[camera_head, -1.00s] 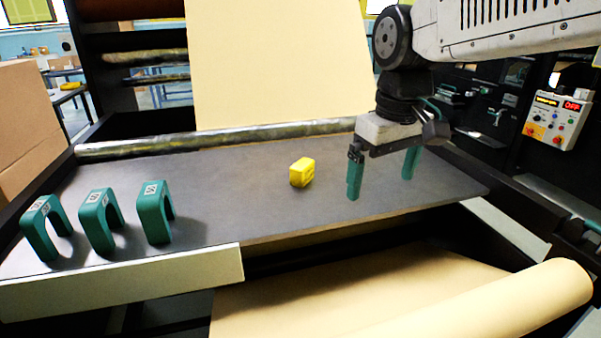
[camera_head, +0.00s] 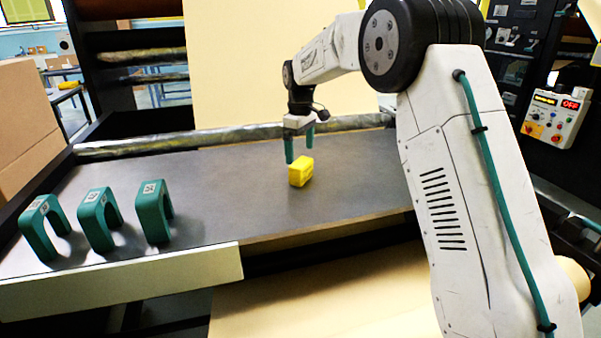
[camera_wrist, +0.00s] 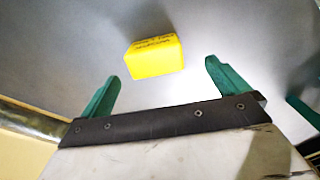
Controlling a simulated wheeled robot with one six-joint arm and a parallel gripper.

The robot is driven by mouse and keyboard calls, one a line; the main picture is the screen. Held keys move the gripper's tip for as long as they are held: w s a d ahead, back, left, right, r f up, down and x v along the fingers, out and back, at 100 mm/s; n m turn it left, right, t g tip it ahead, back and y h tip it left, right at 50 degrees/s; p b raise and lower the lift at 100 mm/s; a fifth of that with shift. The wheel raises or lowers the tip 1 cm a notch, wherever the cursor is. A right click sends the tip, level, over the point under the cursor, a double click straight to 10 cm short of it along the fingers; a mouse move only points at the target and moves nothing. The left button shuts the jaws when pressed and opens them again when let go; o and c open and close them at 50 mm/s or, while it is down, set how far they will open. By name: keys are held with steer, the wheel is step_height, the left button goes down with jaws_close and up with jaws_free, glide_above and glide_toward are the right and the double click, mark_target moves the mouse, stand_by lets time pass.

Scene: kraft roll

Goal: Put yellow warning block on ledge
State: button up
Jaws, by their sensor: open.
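The yellow warning block (camera_head: 300,172) sits on the dark grey table surface (camera_head: 240,205), right of its middle. In the wrist view the yellow block (camera_wrist: 154,57) lies ahead of the fingertips, roughly between their lines, with dark print on one face. My gripper (camera_head: 300,146) is open and empty, with green fingers, just behind and above the block in the head view. In the wrist view my gripper's fingers (camera_wrist: 162,78) stand wide apart and do not touch the block. I cannot tell which surface is the ledge.
Several green U-shaped brackets with labels, one of them here (camera_head: 153,212), stand on the left of the table. A metal roller (camera_head: 130,147) runs along the back edge. A pale strip (camera_head: 120,283) borders the front left. A control box (camera_head: 553,118) hangs at right.

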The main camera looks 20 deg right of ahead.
mark_target(305, 161)
steer(key=f, duration=0.8)
steer(key=shift+w+d+f, duration=0.1)
steer(key=shift+w+d, duration=0.1)
steer(key=shift+w, duration=0.2)
steer(key=c, duration=1.1)
steer(key=shift+c, duration=0.2)
steer(key=shift+r, duration=0.6)
steer(key=r, duration=0.1)
steer(key=d+r, duration=0.1)
steer(key=shift+d+r, duration=0.15)
steer(key=shift+r, duration=0.15)
steer(key=d, duration=0.5)
steer(key=d+r, duration=0.1)
steer(key=d, duration=0.8)
steer(key=shift+s+d+r, duration=0.15)
steer(key=shift+d, duration=0.2)
